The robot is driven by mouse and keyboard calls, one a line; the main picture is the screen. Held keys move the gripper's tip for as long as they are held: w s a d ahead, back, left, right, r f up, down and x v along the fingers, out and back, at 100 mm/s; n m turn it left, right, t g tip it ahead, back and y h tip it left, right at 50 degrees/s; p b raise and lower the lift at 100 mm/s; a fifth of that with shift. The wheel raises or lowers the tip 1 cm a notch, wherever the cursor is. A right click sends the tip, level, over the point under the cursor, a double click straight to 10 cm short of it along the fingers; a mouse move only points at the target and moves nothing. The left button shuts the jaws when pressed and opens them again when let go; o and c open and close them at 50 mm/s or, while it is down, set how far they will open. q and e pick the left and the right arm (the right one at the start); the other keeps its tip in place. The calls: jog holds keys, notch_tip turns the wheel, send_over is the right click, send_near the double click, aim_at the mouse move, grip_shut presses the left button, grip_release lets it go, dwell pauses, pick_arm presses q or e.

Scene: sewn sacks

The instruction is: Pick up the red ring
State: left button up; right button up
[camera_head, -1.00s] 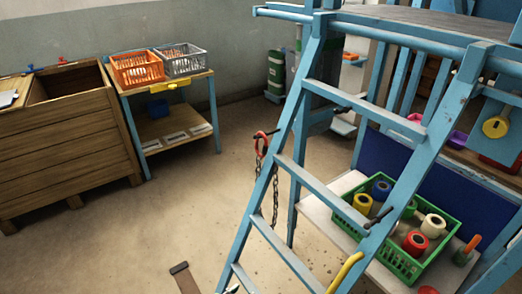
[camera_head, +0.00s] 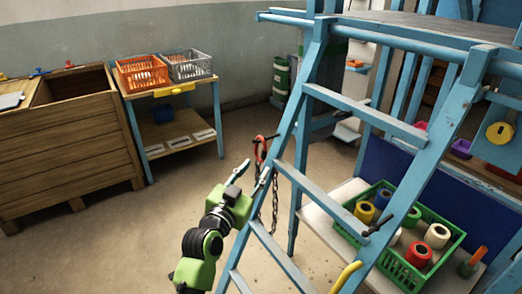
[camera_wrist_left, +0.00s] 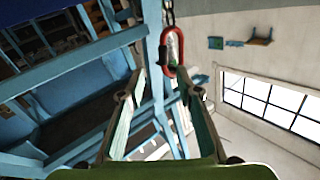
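The red ring (camera_head: 260,150) hangs beside the left rail of the blue ladder, seemingly at a dark peg, with a dark chain (camera_head: 275,200) hanging below it. My left gripper (camera_head: 251,176), green with pale fingers, is open and empty just below and in front of the ring. In the left wrist view the red ring (camera_wrist_left: 180,52) is an elongated loop with the chain at its top edge. There it shows beyond the open fingertips (camera_wrist_left: 163,80), nearer the right finger. Contact with the ring is not visible. My right gripper is not in view.
The blue ladder (camera_head: 305,120) stands right beside the ring. Behind it a green crate (camera_head: 400,268) of coloured rolls sits on a pale bench. A wooden bin (camera_head: 65,145) and a shelf with orange (camera_head: 140,73) and grey (camera_head: 187,66) baskets stand left. The floor between is clear.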

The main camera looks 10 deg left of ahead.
aim_at(263, 154)
pick_arm(q)
jog(key=w, duration=0.7)
jog(key=shift+w+d+p, duration=0.25)
jog(key=shift+d+p, duration=0.1)
grip_shut()
